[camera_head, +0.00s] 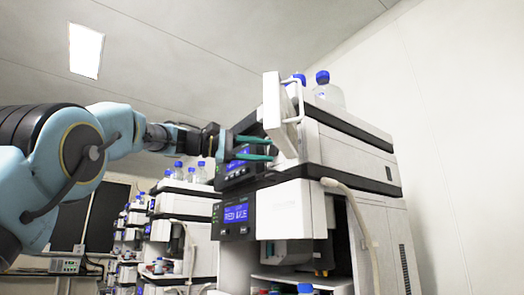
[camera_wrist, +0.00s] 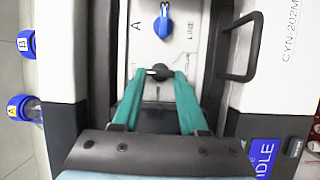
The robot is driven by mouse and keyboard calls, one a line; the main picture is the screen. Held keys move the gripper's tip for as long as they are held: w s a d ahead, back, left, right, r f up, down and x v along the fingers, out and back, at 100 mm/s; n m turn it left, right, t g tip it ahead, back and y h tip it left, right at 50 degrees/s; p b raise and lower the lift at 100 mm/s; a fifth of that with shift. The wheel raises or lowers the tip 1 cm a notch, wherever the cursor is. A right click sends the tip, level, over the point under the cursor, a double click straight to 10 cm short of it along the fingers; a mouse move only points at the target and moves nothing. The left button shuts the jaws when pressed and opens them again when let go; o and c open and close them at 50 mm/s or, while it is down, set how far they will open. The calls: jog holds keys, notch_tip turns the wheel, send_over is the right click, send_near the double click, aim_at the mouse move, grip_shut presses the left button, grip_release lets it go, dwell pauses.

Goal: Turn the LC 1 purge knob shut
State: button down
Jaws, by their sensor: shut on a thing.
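In the wrist view a black knob (camera_wrist: 158,71) with a pale mark sits on the white panel of the instrument. My gripper (camera_wrist: 158,76) has its two teal fingers on either side of this knob, shut on it at the tips. A blue knob (camera_wrist: 163,27) is just above it in the picture, near the letter A and the word LINE; the fingers are apart from it. In the head view my gripper (camera_head: 271,149) reaches from the left into the front of the instrument stack (camera_head: 345,155). The knobs are hidden there.
A white panel with a handle (camera_head: 273,112) stands out from the upper module beside my fingers. Blue-capped bottles (camera_head: 328,92) stand on top. A hose (camera_head: 355,205) hangs down the front. A lit blue display (camera_head: 243,214) is below. More stacks (camera_head: 185,205) stand behind, left.

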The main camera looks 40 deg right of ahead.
jog(key=c, duration=0.7)
grip_release()
jog(key=b+v, duration=0.2)
jog(key=v, duration=0.8)
jog(key=shift+w+a, duration=0.15)
jog(key=shift+a, duration=0.2)
